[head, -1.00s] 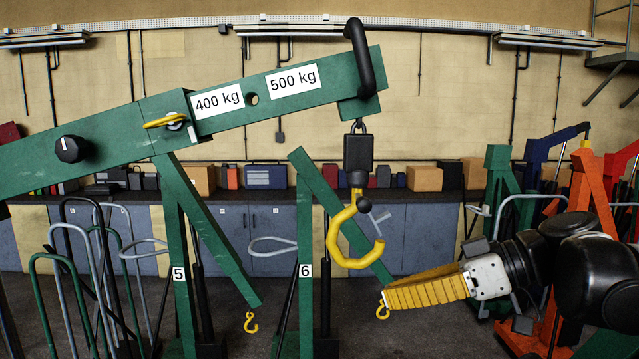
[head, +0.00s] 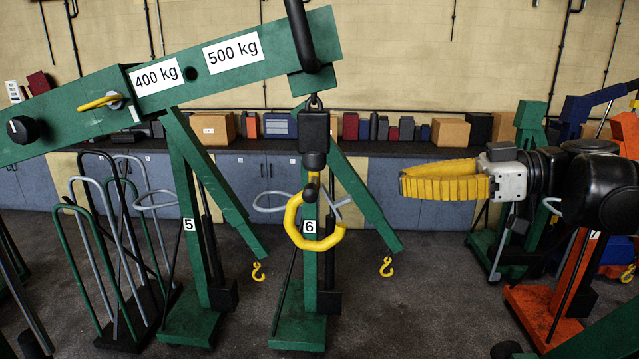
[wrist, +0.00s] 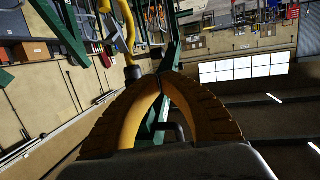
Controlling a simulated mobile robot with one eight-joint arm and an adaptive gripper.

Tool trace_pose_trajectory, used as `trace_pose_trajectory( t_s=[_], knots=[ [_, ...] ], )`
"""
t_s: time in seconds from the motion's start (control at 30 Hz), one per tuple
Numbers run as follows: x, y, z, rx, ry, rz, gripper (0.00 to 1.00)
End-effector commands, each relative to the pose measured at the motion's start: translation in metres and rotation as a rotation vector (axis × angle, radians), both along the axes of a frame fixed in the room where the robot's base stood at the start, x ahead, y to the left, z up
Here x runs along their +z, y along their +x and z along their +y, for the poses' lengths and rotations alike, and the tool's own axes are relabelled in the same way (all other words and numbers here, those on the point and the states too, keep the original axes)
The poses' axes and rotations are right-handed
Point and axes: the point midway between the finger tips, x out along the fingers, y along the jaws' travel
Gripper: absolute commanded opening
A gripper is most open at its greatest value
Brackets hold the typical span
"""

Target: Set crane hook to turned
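The yellow crane hook (head: 331,239) hangs from a black block (head: 314,132) under the tip of the green crane boom (head: 90,102). From the head camera it looks like a nearly closed ring, with a dark knob on its shank. My yellow-fingered gripper (head: 402,182) is to the right of the hook and a little higher, apart from it in the picture. In the wrist view the two fingers of my gripper (wrist: 160,80) arch together and their tips meet with nothing between them. A yellow piece, apparently the hook (wrist: 127,28), shows beyond the left finger.
Smaller green cranes stand behind, one labelled 5 (head: 189,224) and one labelled 6 (head: 309,227). Metal hoop racks (head: 100,250) are at the left. An orange crane (head: 560,290) stands at the right. Open floor (head: 420,290) lies below my gripper.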

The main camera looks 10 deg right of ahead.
Motion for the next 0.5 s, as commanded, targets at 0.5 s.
trace_pose_trajectory(
  t_s=[0.5],
  knots=[
    [-0.017, 0.035, 0.089, 0.005, 0.0, 0.001, 0.0]
  ],
)
